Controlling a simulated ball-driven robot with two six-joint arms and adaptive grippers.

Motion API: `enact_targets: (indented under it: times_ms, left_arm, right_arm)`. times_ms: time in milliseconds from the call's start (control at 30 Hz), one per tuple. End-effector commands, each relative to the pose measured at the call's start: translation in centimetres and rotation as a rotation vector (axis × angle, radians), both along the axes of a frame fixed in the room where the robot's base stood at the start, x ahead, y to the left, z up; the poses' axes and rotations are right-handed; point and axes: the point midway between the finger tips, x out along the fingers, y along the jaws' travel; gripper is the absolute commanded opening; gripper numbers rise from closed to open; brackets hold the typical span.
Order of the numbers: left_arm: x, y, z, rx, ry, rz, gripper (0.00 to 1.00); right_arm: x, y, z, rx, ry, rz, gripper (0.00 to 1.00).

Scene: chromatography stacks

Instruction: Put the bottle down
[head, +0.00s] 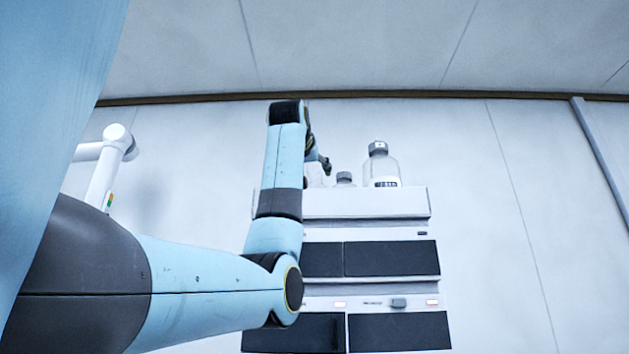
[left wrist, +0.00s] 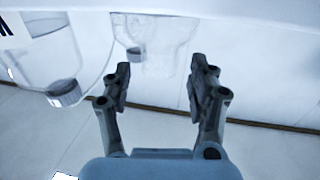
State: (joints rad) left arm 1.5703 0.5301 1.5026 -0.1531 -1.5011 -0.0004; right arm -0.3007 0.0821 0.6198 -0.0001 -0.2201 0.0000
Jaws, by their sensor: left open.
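My left gripper (head: 322,163) is at the top of the instrument stack, mostly hidden behind my wrist. In the left wrist view its fingers (left wrist: 161,80) are apart. A clear bottle (left wrist: 165,45) lies just beyond the fingertips, its narrower end toward them; I see no grip on it. In the head view a pale clear shape (head: 316,178), likely this bottle, is partly hidden by the arm. A clear bottle with a grey cap and label (head: 382,166) stands upright to its right; a bottle also shows at left in the wrist view (left wrist: 50,50). My right gripper is out of view.
The white top tray (head: 365,203) of the stack has a raised front wall. A lower grey cap (head: 344,178) shows between the bottles. Dark-fronted modules (head: 391,258) are stacked below. A white jointed arm (head: 112,160) is at left. Wall space right of the stack is clear.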

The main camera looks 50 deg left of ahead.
Motion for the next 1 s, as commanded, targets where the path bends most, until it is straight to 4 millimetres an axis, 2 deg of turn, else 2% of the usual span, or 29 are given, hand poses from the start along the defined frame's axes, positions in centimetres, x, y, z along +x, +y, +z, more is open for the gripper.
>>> enact_targets:
  times_ms: [33, 100, 400, 567, 1000]
  left_arm:
    - [-1.0, -0.9, -0.3, 0.003, -0.007, -0.003, 0.59]
    - [-2.3, -2.0, -0.4, 0.001, -0.006, -0.003, 0.59]
    - [-6.3, -5.2, -0.2, 0.000, -0.004, -0.001, 0.59]
    - [-6.9, -5.7, -0.1, 0.001, -0.001, -0.002, 0.59]
    - [-7.0, -5.7, 0.0, 0.000, 0.000, -0.001, 0.59]
  right_arm:
    - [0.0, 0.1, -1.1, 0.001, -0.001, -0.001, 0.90]
    - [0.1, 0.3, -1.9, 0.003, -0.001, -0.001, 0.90]
    - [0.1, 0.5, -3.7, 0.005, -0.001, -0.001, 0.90]
    - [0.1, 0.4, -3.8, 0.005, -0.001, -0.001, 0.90]
    - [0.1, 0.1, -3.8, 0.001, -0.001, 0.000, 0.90]
